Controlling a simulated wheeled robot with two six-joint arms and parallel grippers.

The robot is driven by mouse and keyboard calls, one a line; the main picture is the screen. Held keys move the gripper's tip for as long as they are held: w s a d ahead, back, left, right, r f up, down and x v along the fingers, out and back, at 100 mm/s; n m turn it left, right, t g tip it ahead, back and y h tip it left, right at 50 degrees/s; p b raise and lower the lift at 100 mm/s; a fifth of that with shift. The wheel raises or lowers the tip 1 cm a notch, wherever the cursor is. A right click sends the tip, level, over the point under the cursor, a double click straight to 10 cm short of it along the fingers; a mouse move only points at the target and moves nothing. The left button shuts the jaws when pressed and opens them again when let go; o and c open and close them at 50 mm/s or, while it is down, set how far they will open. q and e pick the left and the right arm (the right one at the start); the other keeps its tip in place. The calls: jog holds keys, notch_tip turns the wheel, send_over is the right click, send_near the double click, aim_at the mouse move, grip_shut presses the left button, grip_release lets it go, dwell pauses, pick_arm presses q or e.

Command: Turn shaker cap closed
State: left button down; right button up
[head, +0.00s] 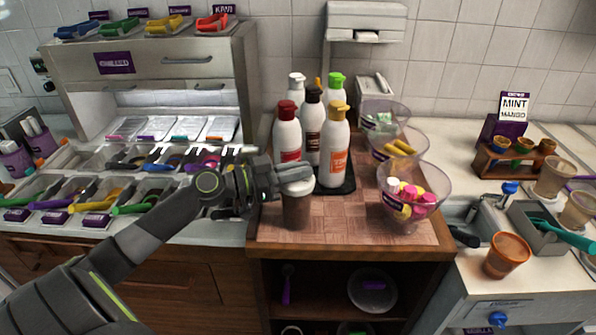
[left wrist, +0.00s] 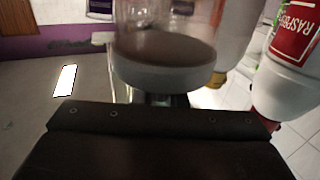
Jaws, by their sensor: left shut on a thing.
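The shaker (head: 297,212) stands upright on the wooden counter's front part, a cup with brown contents. Its pale cap (head: 296,188) is partly hidden by my left gripper (head: 288,178), which reaches in from the left at the top of the shaker and is shut on the cap. In the left wrist view, which is turned upside down, the shaker's clear body with brown contents (left wrist: 165,47) and the pale cap rim (left wrist: 163,78) are close to the camera. The fingertips are mostly hidden there. My right gripper is not in view.
Several sauce bottles (head: 334,150) stand on a black tray just behind the shaker. Topping bins (head: 70,205) with scoops line the left counter. Bare wooden counter (head: 350,238) lies right of the shaker.

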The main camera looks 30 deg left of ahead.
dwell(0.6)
pick_arm(q)
jog(key=c, duration=1.5)
grip_release()
jog(key=shift+s+a, duration=0.1)
jog(key=shift+f+b+v, duration=0.2)
jog(key=shift+b+v, duration=0.9)
jog(key=shift+v, duration=0.3)
jog(key=shift+s+a+r, duration=0.15)
jog(key=shift+s+r, duration=0.05)
jog(key=p+v, duration=1.4)
jog(key=p, duration=0.2)
jog(key=shift+w+p, duration=0.1)
jog(key=shift+p, duration=0.3)
